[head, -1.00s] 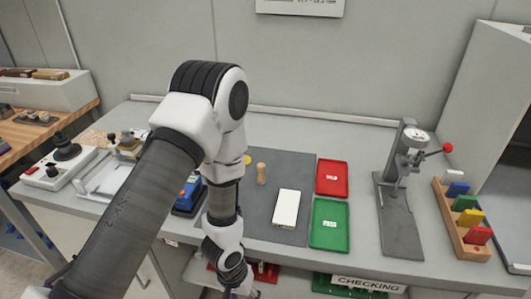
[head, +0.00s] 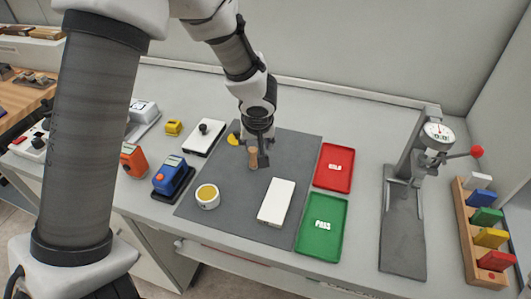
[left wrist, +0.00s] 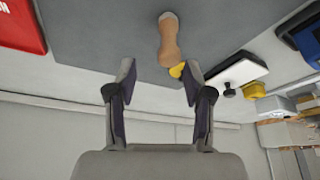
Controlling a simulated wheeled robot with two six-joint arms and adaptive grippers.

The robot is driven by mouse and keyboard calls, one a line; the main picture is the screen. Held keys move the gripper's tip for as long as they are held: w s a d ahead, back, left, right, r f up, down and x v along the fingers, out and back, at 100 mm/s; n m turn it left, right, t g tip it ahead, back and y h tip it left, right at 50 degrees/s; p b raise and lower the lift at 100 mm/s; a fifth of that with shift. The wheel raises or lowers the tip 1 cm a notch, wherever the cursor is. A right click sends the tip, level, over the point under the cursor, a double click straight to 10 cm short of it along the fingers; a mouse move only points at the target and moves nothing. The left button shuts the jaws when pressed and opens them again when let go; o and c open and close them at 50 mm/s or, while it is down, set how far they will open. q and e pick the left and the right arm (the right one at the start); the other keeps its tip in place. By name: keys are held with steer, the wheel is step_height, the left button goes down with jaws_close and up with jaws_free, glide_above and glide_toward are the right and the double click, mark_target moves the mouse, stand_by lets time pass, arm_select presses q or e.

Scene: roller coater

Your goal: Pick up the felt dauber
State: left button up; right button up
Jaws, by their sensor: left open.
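The felt dauber, a small tan wooden peg-like piece (head: 253,158), stands on the dark grey mat (head: 225,180). In the left wrist view the dauber (left wrist: 169,42) lies ahead of the fingertips, slightly right of the middle between them. My left gripper (head: 260,140) is open and empty, pointing down just behind the dauber in the head view. Its spread fingers show in the left wrist view (left wrist: 159,78), with nothing between the tips. Whether a finger touches the dauber cannot be told. My right gripper is not in view.
A yellow piece (head: 234,139) lies close by the dauber. A round white pot (head: 207,196) and white block (head: 276,202) are on the mat. Red (head: 334,167) and green (head: 321,225) trays lie right. A black-knobbed white plate (head: 204,137) and blue device (head: 172,176) are left.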

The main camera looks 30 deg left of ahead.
mark_target(253, 152)
arm_select(q)
steer(key=shift+s+a+f, duration=0.25)
steer(key=shift+s+f, duration=0.15)
steer(key=shift+f, duration=0.25)
steer(key=shift+s+a+f, duration=0.25)
steer(key=shift+s+f, duration=0.15)
steer(key=shift+f, duration=0.2)
steer(key=w+f, duration=0.1)
steer(key=f, duration=0.2)
steer(key=shift+w+a, duration=0.15)
steer(key=shift+w, duration=0.2)
steer(key=shift+w+f, duration=0.2)
steer(key=shift+w, duration=0.05)
steer(key=shift+s+a+r, duration=0.1)
steer(key=shift+s+r, duration=0.1)
steer(key=shift+s, duration=0.05)
steer(key=shift+c, duration=0.7)
steer(key=shift+s+r, duration=0.1)
steer(key=shift+s, duration=0.05)
steer(key=c, duration=0.6)
jaws_close()
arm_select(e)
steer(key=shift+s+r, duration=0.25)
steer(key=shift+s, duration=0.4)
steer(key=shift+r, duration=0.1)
